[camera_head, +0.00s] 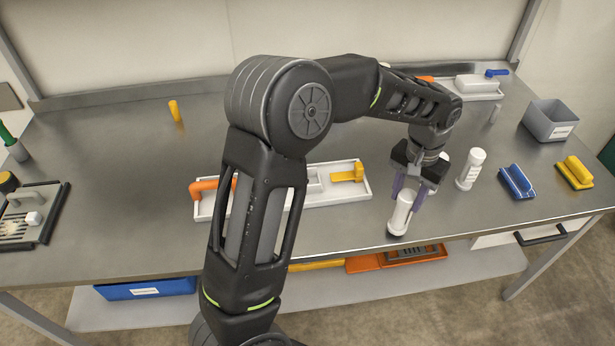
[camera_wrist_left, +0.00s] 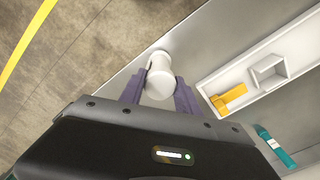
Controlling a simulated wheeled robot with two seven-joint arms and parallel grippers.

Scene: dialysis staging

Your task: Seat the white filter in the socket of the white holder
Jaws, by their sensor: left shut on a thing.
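My left gripper (camera_head: 408,194) has its purple fingers shut on a white cylindrical filter (camera_head: 401,215), near the table's front edge. In the left wrist view the filter (camera_wrist_left: 160,78) sits between the two fingers (camera_wrist_left: 158,96). I cannot tell whether its lower end touches the table. A white tray-like holder (camera_head: 335,201) lies left of the gripper, with a yellow latch (camera_head: 348,174), an orange handle (camera_head: 210,187) and a square socket-like block. My forearm hides part of it. The holder (camera_wrist_left: 212,92) is right of the filter in the wrist view. My right gripper is out of view.
Another white cylinder (camera_head: 471,168) stands just right of the gripper. Blue (camera_head: 516,182) and yellow (camera_head: 574,172) clamps and a grey bin (camera_head: 551,120) are farther right. Another white tray (camera_head: 478,95) is at the back right. The back left table is mostly clear.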

